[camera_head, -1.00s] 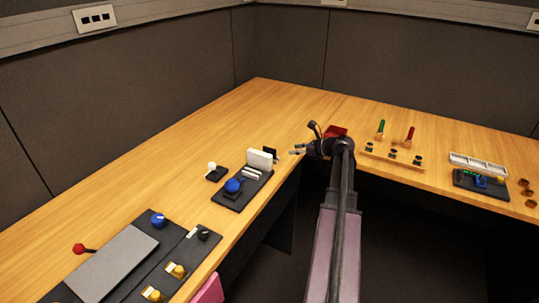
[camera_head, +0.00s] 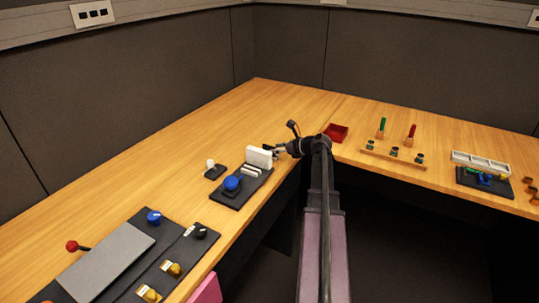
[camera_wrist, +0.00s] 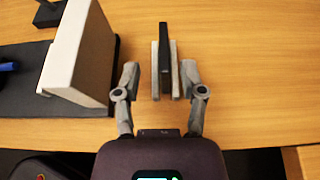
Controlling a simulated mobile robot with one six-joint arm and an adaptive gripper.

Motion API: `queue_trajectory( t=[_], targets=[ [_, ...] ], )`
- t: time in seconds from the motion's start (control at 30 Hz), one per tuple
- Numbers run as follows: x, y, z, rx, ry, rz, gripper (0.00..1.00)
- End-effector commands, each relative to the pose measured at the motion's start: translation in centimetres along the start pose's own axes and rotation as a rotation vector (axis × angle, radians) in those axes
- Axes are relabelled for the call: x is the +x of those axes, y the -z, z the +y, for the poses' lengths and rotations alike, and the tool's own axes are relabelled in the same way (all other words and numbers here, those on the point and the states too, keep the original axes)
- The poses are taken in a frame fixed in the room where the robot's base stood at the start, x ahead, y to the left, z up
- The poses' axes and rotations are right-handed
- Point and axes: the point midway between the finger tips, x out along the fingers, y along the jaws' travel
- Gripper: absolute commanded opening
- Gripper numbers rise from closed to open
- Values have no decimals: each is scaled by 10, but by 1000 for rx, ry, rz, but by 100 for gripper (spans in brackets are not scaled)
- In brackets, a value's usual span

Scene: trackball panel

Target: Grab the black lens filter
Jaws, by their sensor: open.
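The black lens filter (camera_wrist: 164,60) stands on edge as a thin dark plate between two pale slats of a small holder (camera_wrist: 155,85) in the wrist view. My gripper (camera_wrist: 160,78) is open, with one finger on each side of the filter and holder. A gap shows between each finger and the slats, and nothing is held. In the head view my gripper (camera_head: 274,150) is at the right of the white block, and I cannot make out the filter there.
The white block (camera_wrist: 78,55) stands close to the left finger on a black panel (camera_wrist: 30,92). The panel in the head view also bears a blue trackball (camera_head: 232,183). The wood behind the filter is clear.

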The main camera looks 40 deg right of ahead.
Motion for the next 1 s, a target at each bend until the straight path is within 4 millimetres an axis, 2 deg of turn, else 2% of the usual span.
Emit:
queue_trajectory(
  t=[0.37,0.8,1.0],
  targets=[
    [2,0,-1,0,0,0,53],
    [44,2,-6,1,-1,0,53],
    [51,1,-6,1,2,0,53]
  ],
)
